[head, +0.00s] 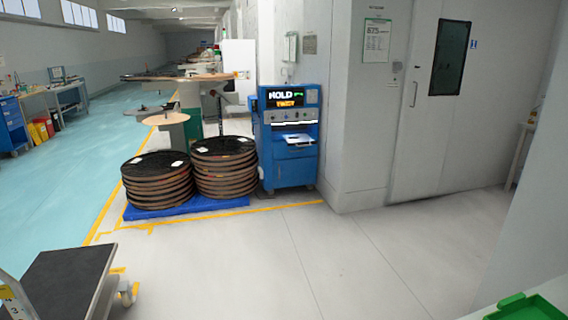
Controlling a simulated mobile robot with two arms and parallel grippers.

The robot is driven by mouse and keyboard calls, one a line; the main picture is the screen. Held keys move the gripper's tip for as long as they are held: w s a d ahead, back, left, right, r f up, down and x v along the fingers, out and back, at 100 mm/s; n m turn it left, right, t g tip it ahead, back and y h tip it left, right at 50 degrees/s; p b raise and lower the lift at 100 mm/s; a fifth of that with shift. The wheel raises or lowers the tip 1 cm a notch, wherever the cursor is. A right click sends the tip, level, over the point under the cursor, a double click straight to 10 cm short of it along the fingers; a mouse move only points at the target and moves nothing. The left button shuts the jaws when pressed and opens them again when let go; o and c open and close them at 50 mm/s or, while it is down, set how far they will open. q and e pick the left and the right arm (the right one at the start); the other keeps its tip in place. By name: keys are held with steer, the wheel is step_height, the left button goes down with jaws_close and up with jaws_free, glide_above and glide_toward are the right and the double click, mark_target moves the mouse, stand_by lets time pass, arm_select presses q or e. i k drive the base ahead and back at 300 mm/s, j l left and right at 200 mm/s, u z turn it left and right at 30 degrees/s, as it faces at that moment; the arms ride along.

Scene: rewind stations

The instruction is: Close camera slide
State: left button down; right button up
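No part that I can surely identify as the camera slide shows. A blue cabinet machine (290,170) stands against the wall near the middle, with a lit display (290,97) at its top. A pale shelf or tray (299,139) shows at its front below the display; it looks partly out, but it is too small to tell whether it is the slide. Neither of my grippers is in view.
Stacked dark reels (224,167) stand on a blue pallet (190,207) left of the cabinet. A dark-topped cart (62,275) is at bottom left, a green tray (525,307) at bottom right. A closed door (430,130) is right. The pale floor (260,260) ahead is clear.

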mark_target(299, 140)
steer(key=i+j, duration=0.2)
steer(key=i, duration=0.3)
steer(key=i+j+u, duration=0.1)
steer(key=i, duration=0.4)
steer(key=i+j, duration=0.25)
steer(key=i, duration=0.25)
steer(key=i+j+u, duration=0.1)
steer(key=i, duration=0.4)
steer(key=i+z, duration=0.15)
steer(key=i, duration=0.35)
steer(key=i+z, duration=0.2)
steer(key=i, duration=0.25)
steer(key=i+z, duration=0.15)
steer(key=i, duration=0.35)
steer(key=i+j+z, duration=0.2)
steer(key=i, duration=0.3)
steer(key=i+j+z, duration=0.15)
steer(key=i, duration=0.3)
